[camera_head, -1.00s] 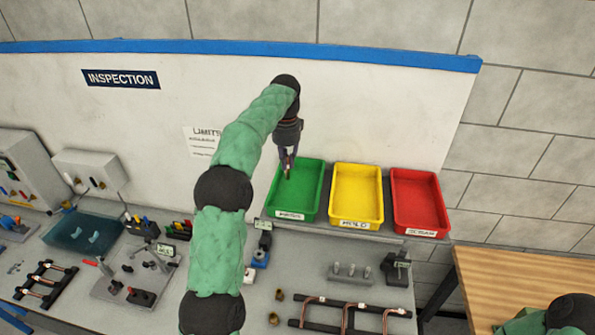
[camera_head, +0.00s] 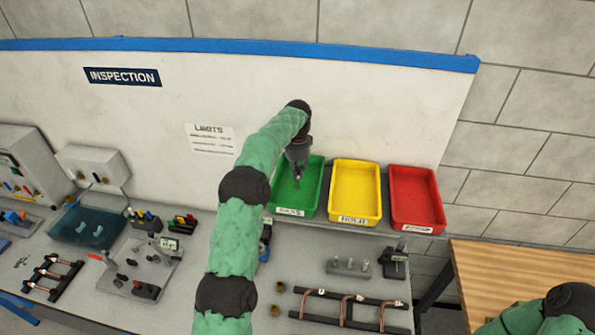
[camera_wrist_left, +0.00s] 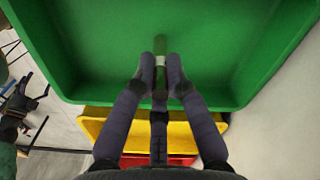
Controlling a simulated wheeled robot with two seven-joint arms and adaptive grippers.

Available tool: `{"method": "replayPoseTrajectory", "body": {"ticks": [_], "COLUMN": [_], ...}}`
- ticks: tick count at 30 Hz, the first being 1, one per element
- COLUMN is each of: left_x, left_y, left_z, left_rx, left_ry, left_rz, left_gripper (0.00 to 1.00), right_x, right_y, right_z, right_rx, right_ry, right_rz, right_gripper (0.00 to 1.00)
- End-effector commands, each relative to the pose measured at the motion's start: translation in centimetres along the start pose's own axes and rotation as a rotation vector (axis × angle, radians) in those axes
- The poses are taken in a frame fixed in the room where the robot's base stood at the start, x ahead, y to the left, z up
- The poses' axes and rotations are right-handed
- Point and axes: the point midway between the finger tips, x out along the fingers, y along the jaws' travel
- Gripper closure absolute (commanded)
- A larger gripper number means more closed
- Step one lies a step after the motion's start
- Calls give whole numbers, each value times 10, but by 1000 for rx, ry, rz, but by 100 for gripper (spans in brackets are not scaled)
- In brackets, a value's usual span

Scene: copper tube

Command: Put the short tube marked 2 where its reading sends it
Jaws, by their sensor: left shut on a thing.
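My left gripper (camera_head: 297,178) is over the green bin (camera_head: 282,208). In the left wrist view the left gripper (camera_wrist_left: 161,65) is shut on a short tube (camera_wrist_left: 160,44) with a pale band, held in front of the green bin's floor (camera_wrist_left: 215,45). I cannot read a number on the tube, and cannot tell whether it touches the bin. The yellow bin (camera_head: 356,190) and the red bin (camera_head: 416,198) stand to the right of the green one. The green label seems to read PASS and the yellow one HOLD. My right gripper is out of view.
A rack (camera_head: 325,322) with several bent copper tubes lies at the front of the bench. A grey block with pegs (camera_head: 350,267) stands behind it. Gauges and fixtures (camera_head: 140,270) fill the left. A wooden table (camera_head: 520,270) is at the right.

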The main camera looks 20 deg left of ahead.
Motion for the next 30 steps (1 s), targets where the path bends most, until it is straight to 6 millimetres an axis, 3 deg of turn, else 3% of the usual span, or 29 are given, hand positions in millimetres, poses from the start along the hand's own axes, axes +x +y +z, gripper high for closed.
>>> {"method": "replayPoseTrajectory", "body": {"ticks": [8, 9, 11, 23, 30], "left_x": [3, 3, 3, -2, -37], "left_y": [0, 0, 0, 0, 0], "left_z": [0, 0, 0, 0, -1], "left_rx": [0, 0, 0, 0, 0], "left_ry": [0, 0, 0, 0, 2], "left_rz": [0, 0, 0, -1, -3], "left_gripper": [100, 74, 62, 62, 62], "right_x": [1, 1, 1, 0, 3], "right_y": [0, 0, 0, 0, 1], "right_z": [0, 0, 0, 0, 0], "right_rx": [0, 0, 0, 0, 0], "right_ry": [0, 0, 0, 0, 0], "right_rz": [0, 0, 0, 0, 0], "right_gripper": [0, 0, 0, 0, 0]}}
